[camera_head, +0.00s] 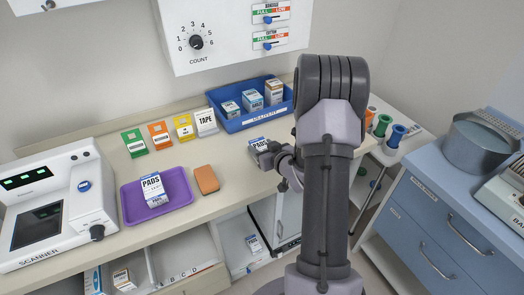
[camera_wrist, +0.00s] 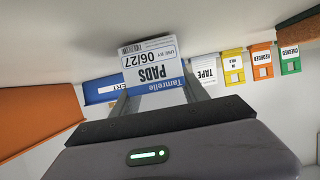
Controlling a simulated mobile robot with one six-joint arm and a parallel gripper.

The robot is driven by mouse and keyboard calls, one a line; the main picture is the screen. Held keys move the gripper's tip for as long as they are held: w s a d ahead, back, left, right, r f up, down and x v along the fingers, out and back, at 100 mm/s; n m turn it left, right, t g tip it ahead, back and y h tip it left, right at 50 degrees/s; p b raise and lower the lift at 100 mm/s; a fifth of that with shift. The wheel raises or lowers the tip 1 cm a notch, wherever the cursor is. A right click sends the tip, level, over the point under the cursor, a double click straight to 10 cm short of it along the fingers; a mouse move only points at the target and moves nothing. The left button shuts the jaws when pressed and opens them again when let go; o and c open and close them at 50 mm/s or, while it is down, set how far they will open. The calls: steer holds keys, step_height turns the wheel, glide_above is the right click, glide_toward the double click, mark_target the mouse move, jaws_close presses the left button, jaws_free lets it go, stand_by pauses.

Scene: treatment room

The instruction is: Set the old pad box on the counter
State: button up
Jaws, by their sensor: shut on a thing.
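My gripper (camera_head: 268,155) is shut on a white and blue pad box (camera_head: 260,144) over the right part of the counter (camera_head: 232,174), near its front edge. In the wrist view the held pad box (camera_wrist: 150,65) sits between the fingers of my gripper (camera_wrist: 157,92), its label upside down, reading PADS, Tamrelle and USE BY 06/27. I cannot tell whether its base touches the counter. Another pad box (camera_head: 154,190) stands in the purple tray (camera_head: 184,181); its date is too small to read.
A blue delivery tray (camera_head: 232,124) with several boxes stands behind my gripper. A tape box (camera_head: 206,123), coloured cards (camera_head: 160,135) and an orange block (camera_head: 206,180) are on the counter. The scanner (camera_head: 50,210) is at left. A pad box (camera_head: 254,243) sits below the counter.

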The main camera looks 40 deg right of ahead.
steer(key=shift+f, duration=0.1)
steer(key=shift+f, duration=0.15)
steer(key=o, duration=1.4)
